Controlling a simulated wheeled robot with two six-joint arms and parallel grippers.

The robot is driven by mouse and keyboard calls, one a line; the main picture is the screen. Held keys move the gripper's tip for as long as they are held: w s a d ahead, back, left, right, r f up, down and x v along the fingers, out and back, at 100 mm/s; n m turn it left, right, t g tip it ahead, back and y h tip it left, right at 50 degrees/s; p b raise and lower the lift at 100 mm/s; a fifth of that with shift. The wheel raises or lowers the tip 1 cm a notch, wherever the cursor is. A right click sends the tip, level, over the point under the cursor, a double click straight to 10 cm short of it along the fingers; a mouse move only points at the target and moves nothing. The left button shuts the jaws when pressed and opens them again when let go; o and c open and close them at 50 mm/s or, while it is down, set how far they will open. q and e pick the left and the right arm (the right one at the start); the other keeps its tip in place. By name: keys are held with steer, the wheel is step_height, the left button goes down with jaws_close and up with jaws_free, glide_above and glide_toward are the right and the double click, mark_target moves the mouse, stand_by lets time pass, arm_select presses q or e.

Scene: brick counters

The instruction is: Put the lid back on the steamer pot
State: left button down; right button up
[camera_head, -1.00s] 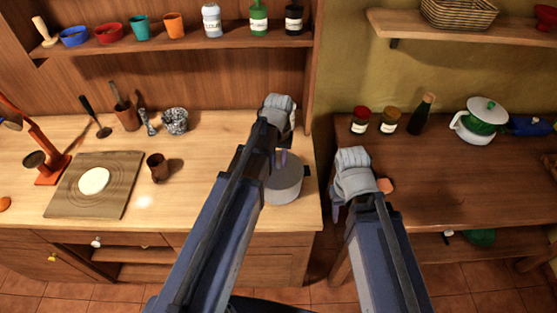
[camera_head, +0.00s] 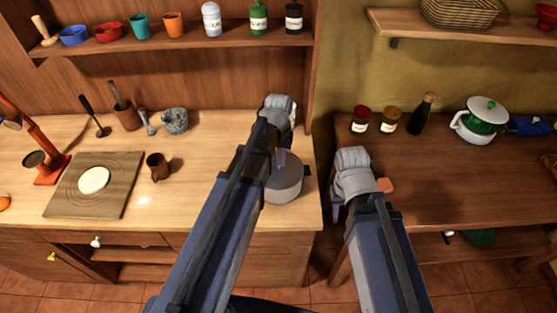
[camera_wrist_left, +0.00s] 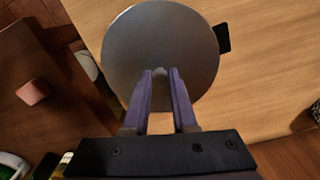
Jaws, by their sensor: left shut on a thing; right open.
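The steamer pot (camera_head: 284,191) is a grey round vessel near the right end of the light wooden counter, partly hidden by my left arm. Its dark side handle (camera_wrist_left: 223,38) shows at the right in the left wrist view. The round grey lid (camera_wrist_left: 135,45) lies over the pot's top and hides its inside. I cannot tell whether the lid is fully seated. My left gripper (camera_wrist_left: 162,76) is above the lid, with its purple fingers shut on the small knob at the middle. My right gripper (camera_head: 340,208) is open and empty, beside the dark table's left edge.
A brown cup (camera_head: 157,167), a board with dough (camera_head: 94,180) and a stone mortar (camera_head: 175,121) stand left on the counter. The dark table (camera_head: 450,190) holds jars, a dark bottle (camera_head: 421,113) and a white-and-green pot (camera_head: 481,121). A gap separates counter and table.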

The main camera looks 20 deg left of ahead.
stand_by(0.4)
arm_select(q)
steer(key=shift+c, duration=0.8)
jaws_free()
steer(key=shift+r, duration=0.15)
steer(key=shift+r+p, duration=3.4)
steer(key=shift+p, duration=0.15)
steer(key=shift+f, duration=0.1)
steer(key=shift+c, duration=0.2)
jaws_close()
